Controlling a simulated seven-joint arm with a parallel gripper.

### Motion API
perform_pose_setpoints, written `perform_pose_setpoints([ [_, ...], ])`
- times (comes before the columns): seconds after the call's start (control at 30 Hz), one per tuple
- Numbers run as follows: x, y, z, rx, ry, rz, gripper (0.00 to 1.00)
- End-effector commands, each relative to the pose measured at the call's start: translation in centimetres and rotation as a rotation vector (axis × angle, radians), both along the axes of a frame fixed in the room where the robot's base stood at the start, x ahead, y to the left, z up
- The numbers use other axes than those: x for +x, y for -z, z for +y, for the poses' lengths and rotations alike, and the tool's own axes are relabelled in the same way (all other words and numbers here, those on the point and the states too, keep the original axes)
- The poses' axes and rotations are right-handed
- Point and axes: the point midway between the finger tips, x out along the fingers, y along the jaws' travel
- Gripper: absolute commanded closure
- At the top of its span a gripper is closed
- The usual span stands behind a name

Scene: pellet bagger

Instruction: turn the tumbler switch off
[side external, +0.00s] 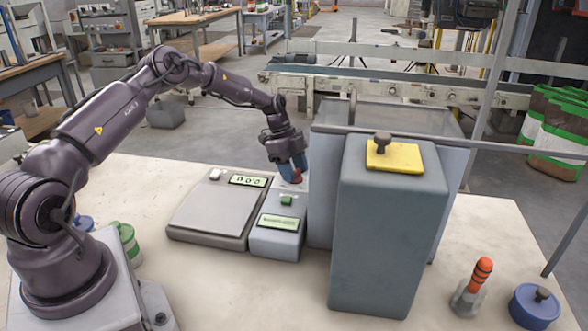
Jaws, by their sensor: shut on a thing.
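A grey control box (275,241) stands on the table in the side external view, with a green button (287,199) and a green display panel (279,222). My gripper (293,175) points down at the back of this box, its blue fingers shut on a small red part (296,180). The fingers hide most of that part. I cannot tell for certain whether it is the tumbler switch or which way it is set.
A flat scale (205,213) with a green display (248,181) and small white part stands left. An orange-handled tool (473,285) and blue lidded pot (535,305) are front right.

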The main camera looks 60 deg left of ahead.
Motion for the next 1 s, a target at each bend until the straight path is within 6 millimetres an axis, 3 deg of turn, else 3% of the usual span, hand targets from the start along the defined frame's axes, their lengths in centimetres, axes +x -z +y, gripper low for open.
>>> perform_pose_setpoints([
  [1.0,-0.2,-0.16,-0.17,0.001,-0.832,-0.001,0.79],
])
